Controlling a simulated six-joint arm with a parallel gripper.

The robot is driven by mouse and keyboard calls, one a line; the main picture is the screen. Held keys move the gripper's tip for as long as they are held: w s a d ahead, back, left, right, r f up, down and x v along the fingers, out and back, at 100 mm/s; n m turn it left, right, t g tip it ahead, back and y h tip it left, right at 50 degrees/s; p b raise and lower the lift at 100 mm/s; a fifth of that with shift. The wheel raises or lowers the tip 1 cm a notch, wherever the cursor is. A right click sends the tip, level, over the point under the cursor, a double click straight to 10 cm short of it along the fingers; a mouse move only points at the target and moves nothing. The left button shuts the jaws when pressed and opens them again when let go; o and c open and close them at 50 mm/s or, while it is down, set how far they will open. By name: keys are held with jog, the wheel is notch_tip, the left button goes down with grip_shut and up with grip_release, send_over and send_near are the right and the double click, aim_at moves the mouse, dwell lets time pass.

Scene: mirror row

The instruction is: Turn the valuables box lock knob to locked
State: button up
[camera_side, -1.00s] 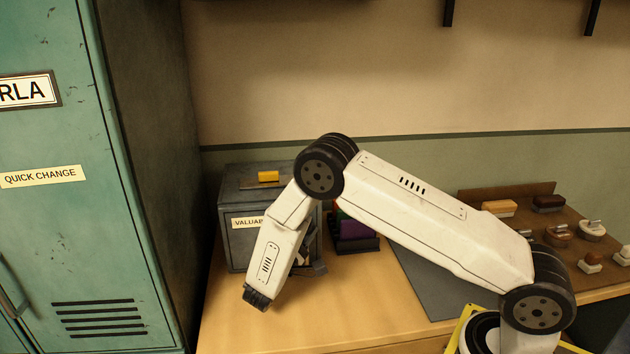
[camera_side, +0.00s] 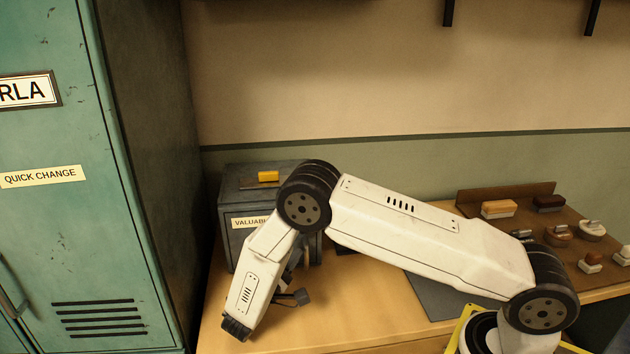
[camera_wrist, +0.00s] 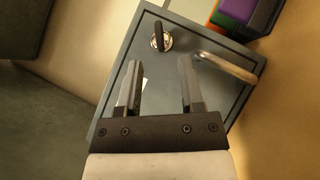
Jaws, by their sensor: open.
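The valuables box (camera_side: 238,181) is a dark grey metal box at the back left of the bench, its label partly covered by my arm. In the wrist view the box front (camera_wrist: 205,98) looks tilted. It carries a round lock knob (camera_wrist: 161,39) with a dark grip on a bright plate, and a pale lever handle (camera_wrist: 228,68) to the right. My gripper (camera_wrist: 160,64) is open and empty, its fingers pointing at the box front. The knob is beyond the fingertips, roughly in line with the gap, not touched. My arm hides the knob in the side view.
A yellow piece (camera_side: 268,176) sits on the box top. Coloured items (camera_wrist: 238,14) stand beside the box. A green locker (camera_side: 150,180) rises at the left. A brown board (camera_side: 550,225) with brushes and other small items lies at the right. The bench front is clear.

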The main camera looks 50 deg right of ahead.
jog(key=shift+a+f, duration=0.2)
jog(key=shift+a, duration=0.3)
jog(key=shift+r+t, duration=0.1)
jog(key=shift+t, duration=0.2)
jog(key=s+d+r+n+t+y, duration=0.1)
jog(key=s+r+n+t+y, duration=0.1)
jog(key=s+n+t+y, duration=0.3)
jog(key=shift+s+r+n+t+y, duration=0.3)
jog(key=shift+s+n+t+y, duration=0.1)
jog(key=shift+n+t+y, duration=2.15)
jog(key=shift+w+d+m+t+h, duration=0.15)
jog(key=shift+m+t+h, duration=0.1)
jog(key=shift+h, duration=0.1)
jog(key=shift+x, duration=3.7)
jog(key=shift+f, duration=0.1)
grip_shut()
